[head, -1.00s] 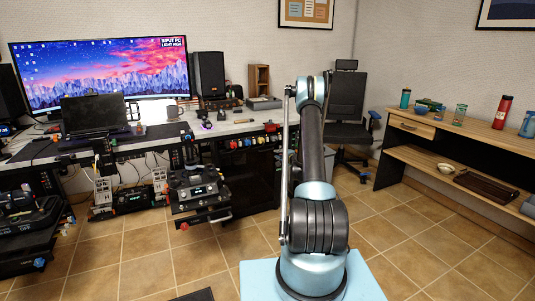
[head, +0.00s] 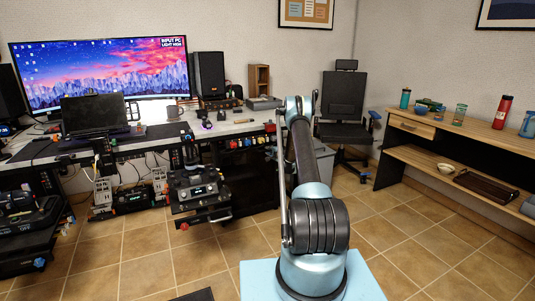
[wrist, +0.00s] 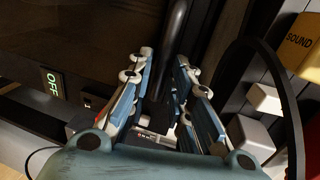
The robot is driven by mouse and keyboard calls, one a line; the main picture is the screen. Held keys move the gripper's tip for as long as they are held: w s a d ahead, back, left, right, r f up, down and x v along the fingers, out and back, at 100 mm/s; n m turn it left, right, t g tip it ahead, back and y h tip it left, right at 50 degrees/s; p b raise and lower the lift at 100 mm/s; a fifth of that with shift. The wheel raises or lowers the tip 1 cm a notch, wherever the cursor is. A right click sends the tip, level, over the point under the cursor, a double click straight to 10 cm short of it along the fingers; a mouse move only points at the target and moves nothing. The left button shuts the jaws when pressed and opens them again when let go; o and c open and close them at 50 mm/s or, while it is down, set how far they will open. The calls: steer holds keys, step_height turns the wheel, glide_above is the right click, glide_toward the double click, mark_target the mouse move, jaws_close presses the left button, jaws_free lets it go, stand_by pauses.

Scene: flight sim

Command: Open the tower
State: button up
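The tower (head: 255,178) is a dark case under the right end of the desk in the head view, partly hidden by my arm. In the wrist view a dark, brownish panel (wrist: 95,35) fills the upper left, probably part of the tower. A black upright bar (wrist: 176,35) stands ahead of my gripper (wrist: 165,58), in line with the gap between the fingers. The two blue-grey fingers are apart. I cannot tell whether the bar is between the fingertips or just beyond them. In the head view my gripper is hidden behind the arm.
An office chair (head: 342,105) stands right of the desk. Floor is clear before the shelf (head: 450,135).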

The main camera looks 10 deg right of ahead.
steer(key=shift+x, duration=1.45)
jaws_close()
steer(key=shift+s, duration=0.1)
